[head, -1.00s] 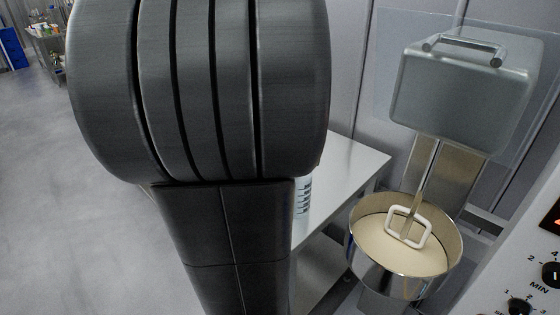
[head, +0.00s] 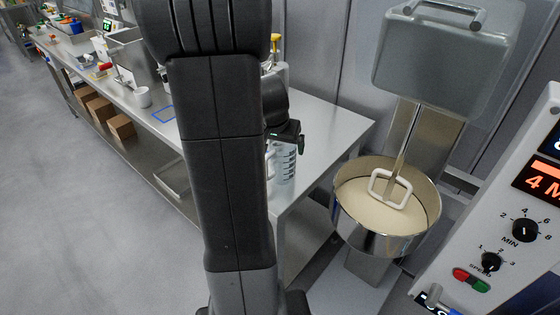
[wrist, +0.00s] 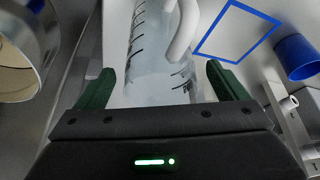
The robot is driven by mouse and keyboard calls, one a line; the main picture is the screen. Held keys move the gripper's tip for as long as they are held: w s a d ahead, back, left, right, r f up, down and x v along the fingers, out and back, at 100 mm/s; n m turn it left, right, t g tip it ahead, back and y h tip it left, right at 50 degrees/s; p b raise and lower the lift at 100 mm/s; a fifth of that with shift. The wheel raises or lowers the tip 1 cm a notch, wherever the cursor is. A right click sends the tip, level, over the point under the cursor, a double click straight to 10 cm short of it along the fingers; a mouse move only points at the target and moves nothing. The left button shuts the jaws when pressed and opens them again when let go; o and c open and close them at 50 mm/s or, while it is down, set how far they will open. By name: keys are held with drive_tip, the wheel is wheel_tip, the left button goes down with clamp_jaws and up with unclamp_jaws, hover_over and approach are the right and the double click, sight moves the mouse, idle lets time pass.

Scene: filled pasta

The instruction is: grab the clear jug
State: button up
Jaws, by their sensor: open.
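The clear jug (head: 285,165) stands upright near the right end of the steel table, with dark graduation marks on its side. My arm hides its left part in the head view. In the wrist view the jug (wrist: 150,75) fills the space between my two green fingers, and its whitish handle (wrist: 184,32) is at the upper right. My gripper (wrist: 158,76) is open, with a finger on each side of the jug. I see a gap on the left; whether the right finger touches is unclear.
A mixer bowl (head: 420,235) with pale contents stands right of the table (head: 335,120). A control panel (head: 505,225) is at the far right. A blue square outline (wrist: 207,52) and a blue cup (wrist: 297,58) lie beyond the jug in the wrist view.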

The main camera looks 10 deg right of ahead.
drive_tip(key=shift+x, duration=0.9)
drive_tip(key=c, duration=1.4)
drive_tip(key=shift+r, duration=0.1)
